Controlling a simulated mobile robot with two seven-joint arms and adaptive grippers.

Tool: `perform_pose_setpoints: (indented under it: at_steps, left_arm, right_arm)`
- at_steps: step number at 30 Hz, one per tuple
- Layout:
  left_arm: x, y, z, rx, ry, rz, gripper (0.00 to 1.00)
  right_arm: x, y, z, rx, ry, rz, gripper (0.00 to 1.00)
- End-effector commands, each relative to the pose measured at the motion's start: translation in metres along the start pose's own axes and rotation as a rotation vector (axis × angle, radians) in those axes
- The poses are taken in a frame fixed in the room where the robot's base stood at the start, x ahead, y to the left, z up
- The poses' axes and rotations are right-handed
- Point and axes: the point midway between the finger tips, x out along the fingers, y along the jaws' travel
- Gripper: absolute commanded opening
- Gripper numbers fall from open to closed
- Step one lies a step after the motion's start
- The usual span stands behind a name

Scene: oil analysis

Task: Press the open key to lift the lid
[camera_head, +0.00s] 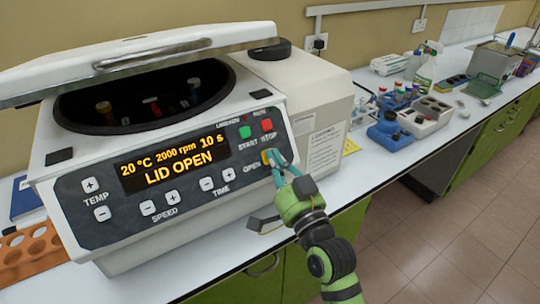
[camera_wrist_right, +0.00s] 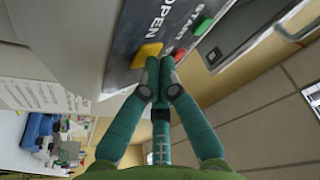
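The centrifuge (camera_head: 190,205) stands on the bench with its lid (camera_head: 140,62) raised and tilted over the dark round chamber. Several tubes show inside the chamber. Its display (camera_head: 172,165) reads "LID OPEN", with 20 °C, 2000 rpm and 10 s. The yellow open key (camera_head: 266,158) is at the panel's right, below the green start and red stop keys; it also shows in the right wrist view (camera_wrist_right: 147,55). My right gripper (camera_head: 276,162) is shut and empty, its fingertips at the open key. I cannot tell whether they still touch it. My left gripper is out of view.
An orange rack (camera_head: 32,252) stands at the left front. Blue-capped bottles, a grey-white tube rack (camera_head: 425,122) and a spray bottle (camera_head: 428,68) stand to the right on the bench. A small dark-and-white item (camera_head: 262,222) lies below the panel.

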Motion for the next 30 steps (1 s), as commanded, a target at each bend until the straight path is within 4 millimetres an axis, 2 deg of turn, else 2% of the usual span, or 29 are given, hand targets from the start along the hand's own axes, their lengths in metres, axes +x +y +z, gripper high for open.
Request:
perform_pose_setpoints:
  at_steps: [5, 15, 25, 30]
  left_arm:
    - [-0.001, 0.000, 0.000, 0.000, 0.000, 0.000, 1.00]
    - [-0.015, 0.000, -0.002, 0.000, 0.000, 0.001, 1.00]
    - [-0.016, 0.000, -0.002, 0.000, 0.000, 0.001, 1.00]
    - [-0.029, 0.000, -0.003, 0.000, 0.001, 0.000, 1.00]
  right_arm:
    - [0.000, 0.000, 0.000, 0.000, -0.002, 0.000, 0.00]
    - [-0.010, -0.005, -0.010, -0.001, -0.003, 0.001, 0.00]
    - [-0.011, -0.005, -0.011, 0.000, -0.001, 0.000, 0.00]
    - [-0.020, -0.010, -0.022, -0.001, -0.002, 0.001, 0.00]
